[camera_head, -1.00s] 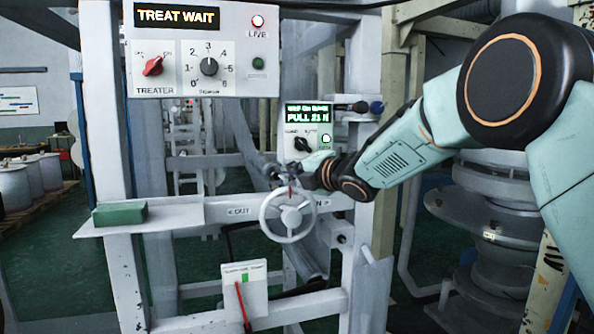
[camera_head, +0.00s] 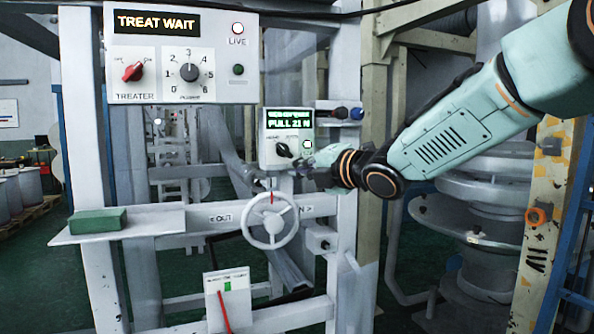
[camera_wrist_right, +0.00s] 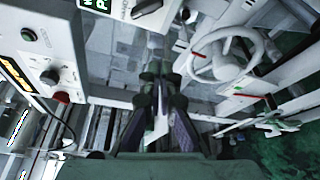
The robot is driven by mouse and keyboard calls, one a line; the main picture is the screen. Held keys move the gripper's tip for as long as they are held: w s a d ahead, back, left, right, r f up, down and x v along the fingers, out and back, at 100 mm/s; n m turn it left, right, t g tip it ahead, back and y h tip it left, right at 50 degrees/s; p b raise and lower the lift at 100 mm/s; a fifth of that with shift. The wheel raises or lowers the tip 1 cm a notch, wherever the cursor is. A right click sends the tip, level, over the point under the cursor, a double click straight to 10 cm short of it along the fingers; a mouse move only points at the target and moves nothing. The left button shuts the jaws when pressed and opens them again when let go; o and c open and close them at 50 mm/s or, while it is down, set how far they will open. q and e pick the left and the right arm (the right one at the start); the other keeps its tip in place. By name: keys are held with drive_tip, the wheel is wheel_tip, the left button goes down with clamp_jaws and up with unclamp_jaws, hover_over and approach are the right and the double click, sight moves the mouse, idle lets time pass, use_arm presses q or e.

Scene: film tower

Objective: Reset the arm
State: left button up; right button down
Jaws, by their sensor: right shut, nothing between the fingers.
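My right arm comes in from the right in the head view. Its gripper (camera_head: 305,167) is small there, above and to the right of the white handwheel (camera_head: 271,221) and just below the small panel reading PULL 21 N (camera_head: 287,137). In the right wrist view the gripper's dark fingers (camera_wrist_right: 161,98) are together with nothing held. The handwheel (camera_wrist_right: 222,54) is to their right in that view, apart from them. My left gripper is not in view.
The treater panel (camera_head: 182,52) reads TREAT WAIT at the upper left. A green block (camera_head: 97,220) lies on the white shelf (camera_head: 160,222). Frame posts and large rollers (camera_head: 480,195) stand on the right.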

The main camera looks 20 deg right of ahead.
drive_tip(key=s+f+m+g+h+b, duration=0.15)
drive_tip(key=s+f+m, duration=0.25)
drive_tip(key=f+m, duration=0.55)
drive_tip(key=s+a+f+m+g+h+b, duration=0.1)
drive_tip(key=s+f+m+g, duration=0.2)
drive_tip(key=f, duration=1.1)
drive_tip(key=s+f+m+g+h+b, duration=0.1)
drive_tip(key=s+f+m, duration=0.3)
drive_tip(key=f+m, duration=0.6)
drive_tip(key=s+f+m+g+h+b, duration=0.1)
drive_tip(key=s+f+g, duration=0.4)
drive_tip(key=s+f, duration=1.1)
drive_tip(key=s+d+f+m+g+h+b, duration=0.1)
drive_tip(key=s+f+g+b, duration=0.4)
drive_tip(key=s+f, duration=1.2)
drive_tip(key=s+m, duration=0.1)
drive_tip(key=s, duration=0.3)
drive_tip(key=shift+s+m, duration=0.35)
